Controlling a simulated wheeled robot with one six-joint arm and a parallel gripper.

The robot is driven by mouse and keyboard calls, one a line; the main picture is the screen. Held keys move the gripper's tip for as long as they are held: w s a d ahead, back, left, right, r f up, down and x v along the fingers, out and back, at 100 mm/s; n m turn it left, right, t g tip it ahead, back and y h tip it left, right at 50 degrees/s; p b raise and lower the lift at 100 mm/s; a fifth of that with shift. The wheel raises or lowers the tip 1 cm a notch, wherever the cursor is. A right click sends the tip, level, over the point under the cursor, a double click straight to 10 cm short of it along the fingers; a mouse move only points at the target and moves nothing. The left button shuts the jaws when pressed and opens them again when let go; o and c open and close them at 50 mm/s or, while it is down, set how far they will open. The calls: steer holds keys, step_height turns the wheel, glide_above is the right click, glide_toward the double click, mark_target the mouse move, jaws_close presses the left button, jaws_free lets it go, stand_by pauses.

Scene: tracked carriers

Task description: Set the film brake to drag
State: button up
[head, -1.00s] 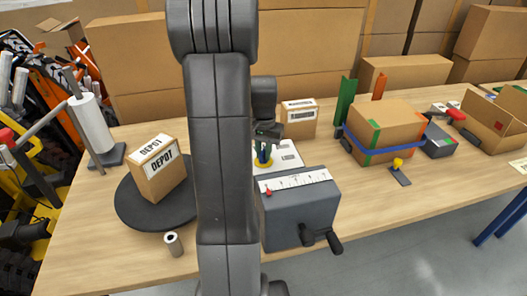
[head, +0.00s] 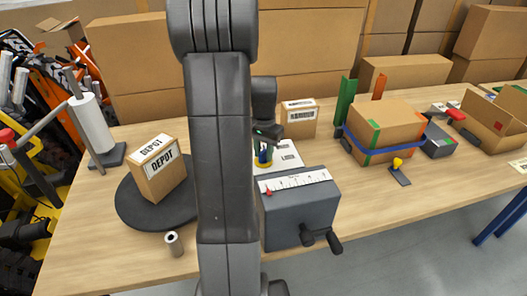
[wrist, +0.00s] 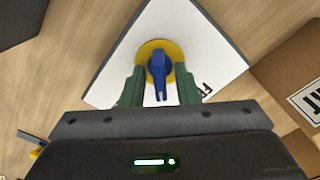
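The film brake shows as a white plate (head: 290,155) with a yellow disc and a blue knob, behind the grey crank box. In the wrist view the blue knob (wrist: 158,66) stands on the yellow disc (wrist: 147,49), in the middle of the white plate (wrist: 125,48). Its narrow end points down the picture, toward my gripper's body. My gripper (wrist: 161,75) is open, with one green finger on each side of the knob and a gap on both sides. The plate's lettering is mostly hidden. In the head view my arm covers part of the plate and my gripper (head: 264,152) is small.
A grey crank box (head: 300,215) with a scale and red pointer stands in front of the plate. A DEPOT carton (head: 160,185) sits on a black turntable (head: 135,212) at left. A small carton (head: 299,120) is behind, and a strapped carton (head: 385,130) stands right.

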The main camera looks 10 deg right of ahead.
mark_target(263, 151)
steer(key=shift+r, duration=0.1)
step_height(263, 151, up, 14)
steer(key=shift+f, duration=0.2)
stand_by(0.4)
steer(key=shift+f, duration=0.1)
step_height(263, 151, down, 14)
steer(key=shift+r+n, duration=0.2)
steer(key=shift+n, duration=0.4)
stand_by(0.5)
